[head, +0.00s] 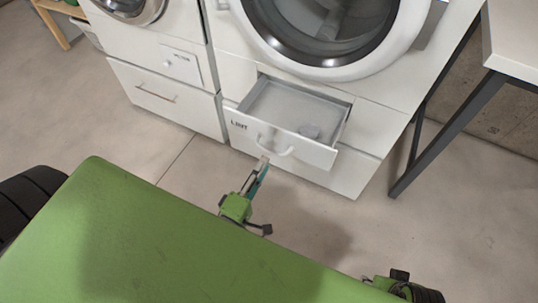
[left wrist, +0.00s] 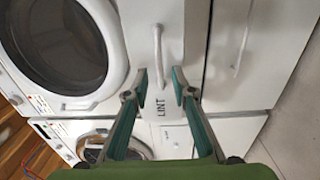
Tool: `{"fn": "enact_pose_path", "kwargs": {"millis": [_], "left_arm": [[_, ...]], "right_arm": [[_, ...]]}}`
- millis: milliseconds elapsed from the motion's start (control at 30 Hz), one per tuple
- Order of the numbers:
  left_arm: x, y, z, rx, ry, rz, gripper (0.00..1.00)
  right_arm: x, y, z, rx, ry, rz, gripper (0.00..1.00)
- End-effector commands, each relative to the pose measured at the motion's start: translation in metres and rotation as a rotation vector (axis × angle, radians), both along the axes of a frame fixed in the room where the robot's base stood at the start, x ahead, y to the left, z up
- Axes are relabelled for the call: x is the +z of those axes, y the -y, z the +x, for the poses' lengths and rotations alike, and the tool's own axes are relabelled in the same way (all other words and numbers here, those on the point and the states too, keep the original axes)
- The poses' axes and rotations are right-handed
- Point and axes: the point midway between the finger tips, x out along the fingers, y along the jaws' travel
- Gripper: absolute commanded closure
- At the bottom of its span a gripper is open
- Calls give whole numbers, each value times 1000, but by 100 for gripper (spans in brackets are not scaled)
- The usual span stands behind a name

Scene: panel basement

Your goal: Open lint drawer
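The lint drawer (head: 280,138) is a white drawer marked LINT under the right-hand machine. It stands pulled out, with its grey inside and a small grey piece in it showing. Its white curved handle (head: 274,146) is on the front and also shows in the left wrist view (left wrist: 158,55). My left gripper (head: 263,163) is just in front of the handle. In the left wrist view its two fingers (left wrist: 161,76) are apart with nothing held between them, and the handle lies beyond their tips. Only a green and black part of my right arm shows at the lower right; its fingers are hidden.
The machine's round door (head: 325,30) is above the drawer. A closed drawer with a bar handle (head: 155,93) is to the left. A table with a dark leg (head: 445,135) stands at the right. The floor (head: 450,225) before the machines is clear.

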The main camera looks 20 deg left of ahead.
Motion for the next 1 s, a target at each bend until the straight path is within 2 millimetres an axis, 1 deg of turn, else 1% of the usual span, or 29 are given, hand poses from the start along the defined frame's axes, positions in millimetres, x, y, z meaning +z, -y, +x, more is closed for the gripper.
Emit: {"fn": "enact_pose_path", "kwargs": {"millis": [33, 100, 200, 300, 500, 1000], "left_arm": [[-2, 0, -12, -2, -5, 1, 76], [-2, -1, -26, -1, -4, 2, 76], [-2, -2, -40, 0, -3, 1, 76], [-2, -2, -51, 0, -2, 1, 76], [-1, -2, -57, 0, -1, 1, 76], [-2, -1, -55, -4, -7, 10, 76]], "right_arm": [[0, 0, 0, 0, 0, 0, 60], [0, 0, 0, 0, 1, 0, 60], [0, 0, 0, 0, 1, -1, 60], [0, 0, 0, 0, 1, -1, 60], [0, 0, 0, 0, 1, -1, 60], [0, 0, 0, 0, 0, 0, 60]]}}
